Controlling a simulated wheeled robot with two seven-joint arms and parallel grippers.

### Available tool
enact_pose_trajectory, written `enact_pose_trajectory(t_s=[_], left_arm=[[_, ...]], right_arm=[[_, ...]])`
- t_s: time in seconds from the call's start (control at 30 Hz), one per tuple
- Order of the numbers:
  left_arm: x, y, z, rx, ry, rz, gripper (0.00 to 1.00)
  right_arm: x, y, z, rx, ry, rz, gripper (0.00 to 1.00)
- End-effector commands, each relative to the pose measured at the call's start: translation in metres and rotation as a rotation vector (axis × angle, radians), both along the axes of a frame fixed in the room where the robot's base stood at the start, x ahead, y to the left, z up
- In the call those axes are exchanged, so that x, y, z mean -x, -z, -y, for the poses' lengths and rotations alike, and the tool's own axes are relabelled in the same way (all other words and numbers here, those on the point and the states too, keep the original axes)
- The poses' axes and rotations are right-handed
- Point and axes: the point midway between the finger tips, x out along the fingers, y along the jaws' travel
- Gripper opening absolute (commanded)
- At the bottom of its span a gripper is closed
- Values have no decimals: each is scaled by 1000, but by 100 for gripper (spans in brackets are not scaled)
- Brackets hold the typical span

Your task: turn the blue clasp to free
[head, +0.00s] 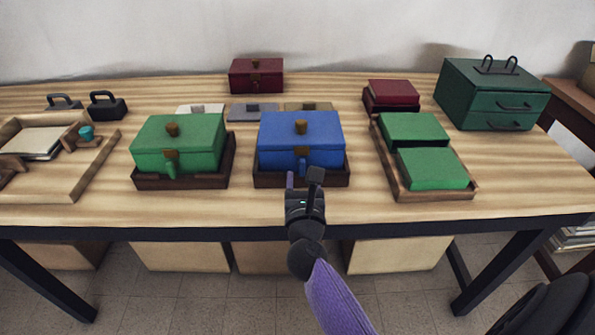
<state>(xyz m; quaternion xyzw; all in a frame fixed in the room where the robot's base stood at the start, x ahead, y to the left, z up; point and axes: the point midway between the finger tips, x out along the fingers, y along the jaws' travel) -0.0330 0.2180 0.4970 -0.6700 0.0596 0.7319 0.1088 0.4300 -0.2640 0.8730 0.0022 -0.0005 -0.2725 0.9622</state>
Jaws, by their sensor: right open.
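The blue box (275,134) sits in a dark wooden tray (268,179) at the middle of the table, with a brown knob on its lid. Its blue clasp (303,167) hangs down on the front face from a small brown mount, slightly tilted if at all. My right gripper (303,178) is open just in front of the clasp, one finger on each side in the picture. I cannot tell whether a finger touches the clasp. My left gripper is not in view.
A green box (178,138) with a green clasp stands left. Right is a tray (455,192) of green blocks, with a green drawer chest (490,95) behind. A red box (256,76) stands behind. A wooden tray (75,191) is far left. The front table strip is mostly clear.

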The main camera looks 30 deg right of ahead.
Motion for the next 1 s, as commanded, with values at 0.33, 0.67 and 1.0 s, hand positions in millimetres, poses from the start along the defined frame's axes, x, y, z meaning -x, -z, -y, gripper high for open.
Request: enact_pose_trajectory(t_s=[0.33,0.67,1.0], left_arm=[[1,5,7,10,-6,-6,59],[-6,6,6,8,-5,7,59],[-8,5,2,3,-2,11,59]], right_arm=[[-21,1,13,3,-1,-3,56],[-21,1,13,4,-2,-3,11],[-21,1,13,5,-2,-5,0]])
